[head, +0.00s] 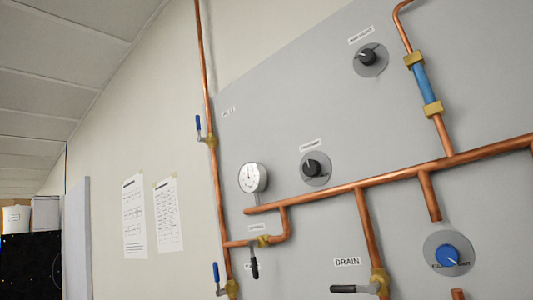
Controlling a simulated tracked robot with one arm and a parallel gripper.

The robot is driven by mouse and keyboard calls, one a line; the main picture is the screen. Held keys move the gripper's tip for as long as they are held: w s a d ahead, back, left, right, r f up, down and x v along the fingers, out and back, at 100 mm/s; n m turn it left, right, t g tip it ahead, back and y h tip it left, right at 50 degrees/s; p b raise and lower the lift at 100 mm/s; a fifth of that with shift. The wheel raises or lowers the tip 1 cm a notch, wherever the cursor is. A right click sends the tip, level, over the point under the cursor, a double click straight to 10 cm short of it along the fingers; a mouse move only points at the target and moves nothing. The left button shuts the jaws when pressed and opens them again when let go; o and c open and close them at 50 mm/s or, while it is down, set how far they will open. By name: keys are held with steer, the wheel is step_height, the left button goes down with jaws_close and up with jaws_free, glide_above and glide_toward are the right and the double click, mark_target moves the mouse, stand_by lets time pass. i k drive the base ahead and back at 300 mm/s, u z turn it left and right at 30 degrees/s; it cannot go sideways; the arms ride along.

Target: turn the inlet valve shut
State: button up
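My gripper is not in view. I cannot tell for sure which valve is the inlet, as most labels are too small to read. A black lever (254,268) hangs down below a brass valve body (264,241) on a short horizontal copper pipe, with a small blurred label (257,227) above it. A blue lever (198,124) stands upright beside the left vertical pipe, and another blue lever (216,274) stands upright lower on it. A black lever (345,289) lies horizontal under a label reading DRAIN (347,261). A round blue knob (447,255) sits at the lower right.
A grey panel (300,110) carries the copper pipes (390,178). It also bears a round gauge (253,177), two black knobs (312,167) (367,57) and a blue tube (423,84). Papers (134,216) hang on the left wall. Boxes (45,214) stand far left.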

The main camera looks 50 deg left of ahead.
mark_target(199, 139)
steer(key=z, duration=0.05)
steer(key=k, duration=0.5)
steer(key=u, duration=1.2)
steer(key=i, duration=0.55)
steer(key=u, duration=0.1)
